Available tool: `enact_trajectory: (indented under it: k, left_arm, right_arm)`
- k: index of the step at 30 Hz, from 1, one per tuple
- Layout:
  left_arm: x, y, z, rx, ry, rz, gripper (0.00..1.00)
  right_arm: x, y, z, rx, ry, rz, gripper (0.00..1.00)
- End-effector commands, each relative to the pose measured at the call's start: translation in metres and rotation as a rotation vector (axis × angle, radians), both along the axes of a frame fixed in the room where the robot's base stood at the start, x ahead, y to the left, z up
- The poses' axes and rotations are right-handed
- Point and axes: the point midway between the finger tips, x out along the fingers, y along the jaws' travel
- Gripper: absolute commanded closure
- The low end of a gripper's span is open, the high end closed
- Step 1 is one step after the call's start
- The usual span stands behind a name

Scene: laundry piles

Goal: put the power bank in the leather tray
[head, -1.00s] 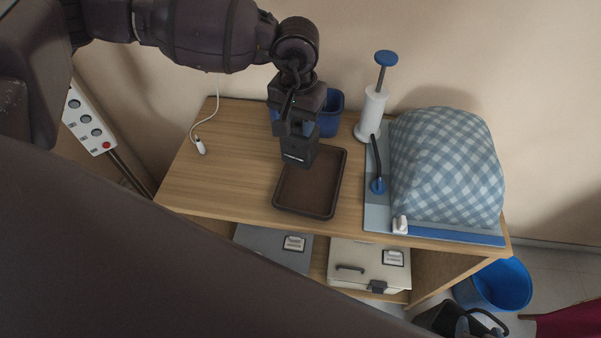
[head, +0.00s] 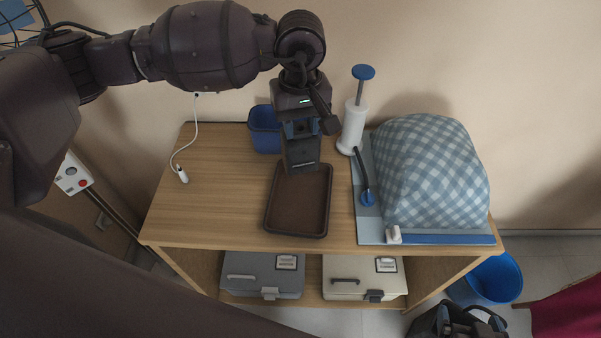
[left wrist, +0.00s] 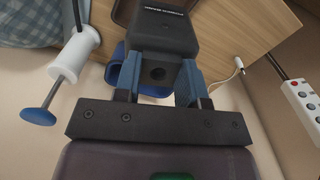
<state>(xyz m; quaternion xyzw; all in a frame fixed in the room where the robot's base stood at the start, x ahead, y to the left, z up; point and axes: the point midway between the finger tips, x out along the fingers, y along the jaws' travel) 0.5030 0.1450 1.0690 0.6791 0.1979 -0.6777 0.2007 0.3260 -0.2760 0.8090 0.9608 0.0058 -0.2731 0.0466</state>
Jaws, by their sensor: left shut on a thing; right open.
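The power bank (head: 302,157) is a dark block with small pale lettering, and it also shows in the left wrist view (left wrist: 155,30). My left gripper (head: 300,128) is shut on it from above; its blue-grey fingers (left wrist: 160,80) sit on either side of it. The leather tray (head: 268,213) is a shallow brown rectangle with a dark rim on the wooden table. In the head view the power bank overlaps the tray's far end. I cannot tell whether it touches the tray. The tray's visible floor is empty. My right gripper is not in view.
A blue container (head: 264,130) stands behind the left gripper. A white pump bottle (head: 352,127) and a checkered cloth bundle (head: 432,170) on a blue-grey board are to the right. A white cable (head: 182,174) lies left. The table's left part is mostly clear. Storage cases (head: 262,273) sit below.

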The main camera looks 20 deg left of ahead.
Motion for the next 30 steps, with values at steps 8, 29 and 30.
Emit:
enact_trajectory:
  k: [8, 29, 30]
  left_arm:
    - [0.0, -0.001, -0.06, -0.001, 0.002, 0.0, 0.95]
    - [0.0, 0.0, -0.136, -0.001, 0.001, 0.0, 0.95]
    - [0.0, 0.0, -0.138, -0.001, 0.0, -0.001, 0.95]
  right_arm:
    - [-0.006, -0.001, 0.0, -0.001, 0.013, -0.003, 0.0]
    - [0.006, 0.001, 0.011, 0.001, -0.014, 0.003, 0.0]
    - [0.006, 0.001, 0.011, 0.001, -0.014, 0.003, 0.0]
